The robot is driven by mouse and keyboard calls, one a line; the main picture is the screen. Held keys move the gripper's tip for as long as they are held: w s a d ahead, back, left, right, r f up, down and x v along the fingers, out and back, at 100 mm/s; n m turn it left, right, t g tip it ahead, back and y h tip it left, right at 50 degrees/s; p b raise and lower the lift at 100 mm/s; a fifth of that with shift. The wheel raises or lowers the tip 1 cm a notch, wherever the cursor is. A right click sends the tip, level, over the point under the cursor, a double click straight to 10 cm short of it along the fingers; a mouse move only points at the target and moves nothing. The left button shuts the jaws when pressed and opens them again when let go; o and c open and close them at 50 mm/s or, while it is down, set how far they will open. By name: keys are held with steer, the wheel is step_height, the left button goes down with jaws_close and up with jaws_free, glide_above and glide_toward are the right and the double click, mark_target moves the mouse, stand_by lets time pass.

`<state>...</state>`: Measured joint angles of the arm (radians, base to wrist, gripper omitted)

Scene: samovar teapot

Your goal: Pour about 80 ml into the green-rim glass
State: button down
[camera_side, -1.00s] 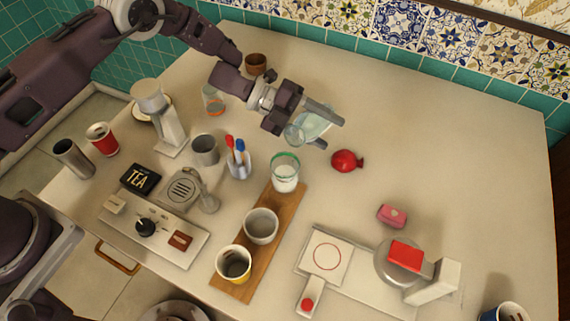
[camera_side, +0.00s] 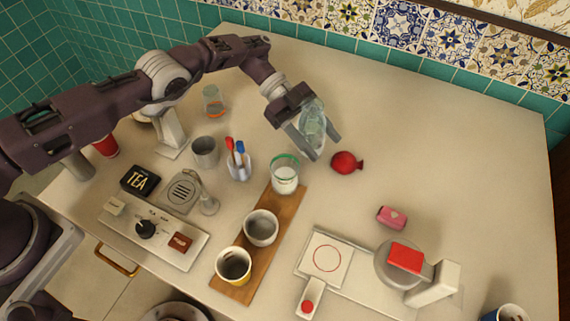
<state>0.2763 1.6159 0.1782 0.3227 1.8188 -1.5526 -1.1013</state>
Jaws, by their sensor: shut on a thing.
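My gripper (camera_side: 319,147) is shut on a clear, pale greenish glass vessel (camera_side: 312,122) and holds it roughly upright, behind and to the right of the green-rim glass. The green-rim glass (camera_side: 285,176) stands at the back end of a wooden board and has whitish contents low in it. The held vessel and the green-rim glass look apart. How much liquid is in the held vessel is hard to tell.
A pen cup (camera_side: 239,165) is left of the glass, a red object (camera_side: 346,162) right. An orange-banded glass (camera_side: 213,101) stands behind. The right back counter is clear.

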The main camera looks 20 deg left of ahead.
steer(key=shift+n, duration=0.3)
steer(key=shift+a, duration=0.1)
stand_by(2.8)
